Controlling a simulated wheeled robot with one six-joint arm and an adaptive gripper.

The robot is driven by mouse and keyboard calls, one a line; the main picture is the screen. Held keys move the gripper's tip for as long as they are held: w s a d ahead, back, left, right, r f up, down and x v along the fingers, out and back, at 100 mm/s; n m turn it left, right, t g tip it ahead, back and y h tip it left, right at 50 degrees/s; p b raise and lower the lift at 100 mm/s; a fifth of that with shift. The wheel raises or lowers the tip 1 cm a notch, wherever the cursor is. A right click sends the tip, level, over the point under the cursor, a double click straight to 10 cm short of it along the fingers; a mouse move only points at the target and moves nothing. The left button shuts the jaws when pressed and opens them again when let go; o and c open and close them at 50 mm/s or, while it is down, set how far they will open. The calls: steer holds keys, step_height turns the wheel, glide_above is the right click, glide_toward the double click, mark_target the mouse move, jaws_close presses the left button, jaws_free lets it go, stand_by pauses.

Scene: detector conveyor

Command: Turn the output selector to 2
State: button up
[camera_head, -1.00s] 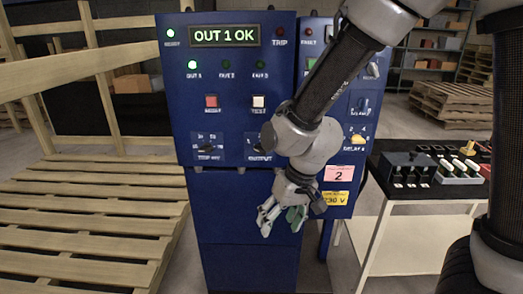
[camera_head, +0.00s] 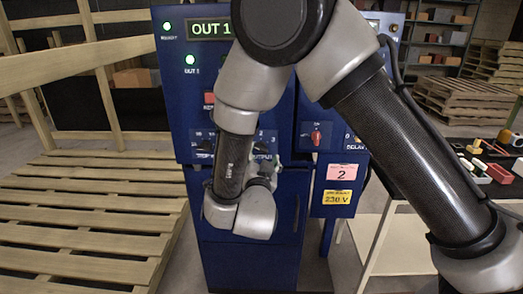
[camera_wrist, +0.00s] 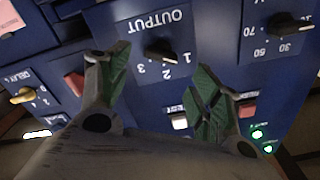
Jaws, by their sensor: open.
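The output selector (camera_wrist: 157,47) is a black pointer knob on the blue panel, with marks 1, 2 and 3. It shows upside down in the wrist view, and its pointer appears turned toward 1. My gripper (camera_wrist: 161,58) is open and empty, its green-padded fingers pointing at the panel on either side of the selector in that view. I cannot tell how far they are from it. The display (camera_head: 210,29) reads OUT 1, with the rest covered.
A dark knob (camera_wrist: 290,24) with a numbered scale sits beside the selector on the panel. A white button (camera_wrist: 180,121) and a red button (camera_wrist: 247,107) are near the right finger. A yellow delay knob (camera_wrist: 22,96) and a red switch (camera_wrist: 74,83) are on the neighbouring box.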

mark_target(262, 149)
steer(key=w, duration=0.5)
steer(key=shift+w+d, duration=0.15)
steer(key=shift+w, duration=0.15)
steer(key=c, duration=1)
